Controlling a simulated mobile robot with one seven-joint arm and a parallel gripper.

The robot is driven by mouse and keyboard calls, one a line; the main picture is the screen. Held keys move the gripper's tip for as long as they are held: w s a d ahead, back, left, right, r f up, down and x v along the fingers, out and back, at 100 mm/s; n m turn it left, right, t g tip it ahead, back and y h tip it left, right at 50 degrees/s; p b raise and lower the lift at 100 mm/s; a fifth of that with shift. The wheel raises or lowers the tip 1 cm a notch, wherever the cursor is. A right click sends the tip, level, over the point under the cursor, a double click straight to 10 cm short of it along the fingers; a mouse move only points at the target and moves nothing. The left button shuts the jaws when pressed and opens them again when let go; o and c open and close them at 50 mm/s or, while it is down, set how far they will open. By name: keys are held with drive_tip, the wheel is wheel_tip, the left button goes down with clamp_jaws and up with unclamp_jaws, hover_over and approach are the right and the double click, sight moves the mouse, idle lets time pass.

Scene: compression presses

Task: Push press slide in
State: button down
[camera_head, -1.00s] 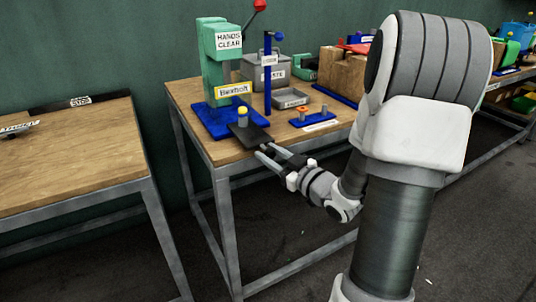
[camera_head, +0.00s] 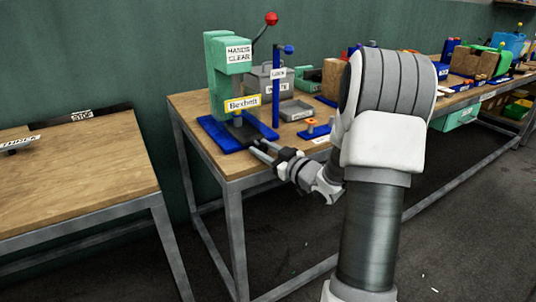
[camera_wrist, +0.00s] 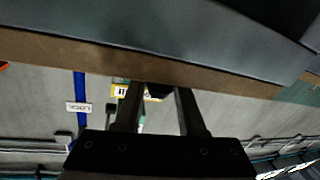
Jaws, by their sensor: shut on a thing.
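The green press (camera_head: 222,85) stands on a blue base (camera_head: 218,137) at the table's left end, with a yellow label on its front. Its dark slide (camera_head: 246,132) lies low under the head, with only its near part showing. A small grey piece (camera_head: 237,119) shows just under the yellow label, its top hidden. My gripper (camera_head: 262,150) is shut on the near end of the slide, at the front of the base. In the wrist view the two fingers (camera_wrist: 159,100) stand apart with a dark block between their tips, partly hidden.
A blue post (camera_head: 275,95) marked LOCK stands just right of the slide. A grey bin (camera_head: 262,85) and a tray (camera_head: 296,110) are behind it. A blue fixture with an orange top (camera_head: 312,127) is to the right. A separate table (camera_head: 70,165) is at left.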

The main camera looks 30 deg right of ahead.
drive_tip(key=shift+w+r, duration=0.15)
drive_tip(key=shift+w, duration=0.05)
drive_tip(key=c, duration=0.5)
unclamp_jaws()
drive_tip(key=p+v, duration=0.3)
drive_tip(key=v, duration=1.4)
drive_tip(key=shift+s, duration=0.15)
